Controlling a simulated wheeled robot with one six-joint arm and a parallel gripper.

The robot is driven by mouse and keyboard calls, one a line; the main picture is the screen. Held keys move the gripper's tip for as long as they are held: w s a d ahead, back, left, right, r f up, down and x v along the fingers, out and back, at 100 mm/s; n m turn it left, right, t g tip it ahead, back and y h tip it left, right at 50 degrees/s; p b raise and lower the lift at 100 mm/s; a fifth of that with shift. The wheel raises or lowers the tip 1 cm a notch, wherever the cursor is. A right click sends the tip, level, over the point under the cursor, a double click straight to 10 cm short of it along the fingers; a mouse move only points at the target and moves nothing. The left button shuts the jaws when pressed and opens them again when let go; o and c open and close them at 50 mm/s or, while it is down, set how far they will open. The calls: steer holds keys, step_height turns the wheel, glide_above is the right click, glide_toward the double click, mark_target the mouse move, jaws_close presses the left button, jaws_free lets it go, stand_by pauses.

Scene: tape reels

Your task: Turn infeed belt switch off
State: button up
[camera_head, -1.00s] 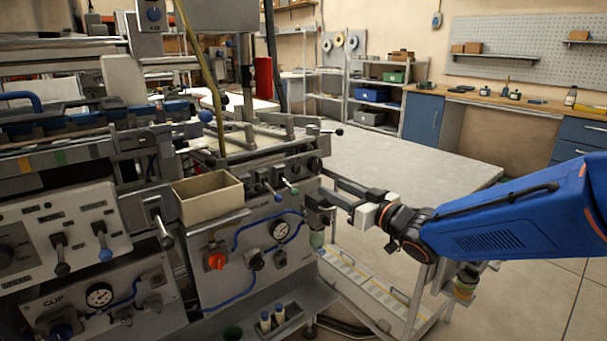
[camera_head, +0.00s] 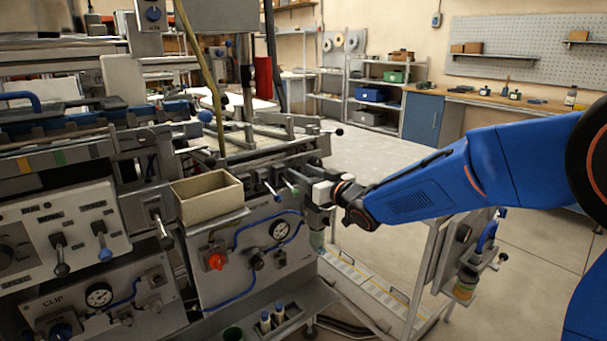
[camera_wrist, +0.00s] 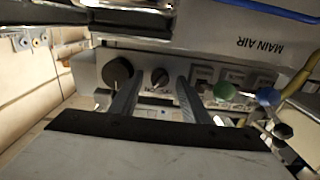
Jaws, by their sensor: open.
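My gripper (camera_head: 308,183) is at the right end of the machine's front control panel. In the wrist view its two fingers (camera_wrist: 158,92) are apart and nothing is seen held between them. The panel there shows a large black round knob (camera_wrist: 117,72) by the left finger and a small dark rotary switch (camera_wrist: 160,77) between the fingertips. The label by the small switch is too blurred to read, so I cannot tell for sure that it is the infeed belt switch. Contact with it cannot be told. In the head view the gripper and wrist hide this panel end.
Levers with a green knob (camera_wrist: 224,91) and a blue knob (camera_wrist: 268,97) stick out right of the fingers. A cream bin (camera_head: 207,198) and a red knob (camera_head: 216,261) are on the machine's front. A grey table (camera_head: 370,152) stands behind my arm.

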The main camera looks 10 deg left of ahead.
steer(key=c, duration=1.1)
steer(key=shift+o, duration=0.2)
steer(key=shift+n, duration=0.4)
steer(key=n, duration=1.3)
steer(key=shift+f, duration=0.1)
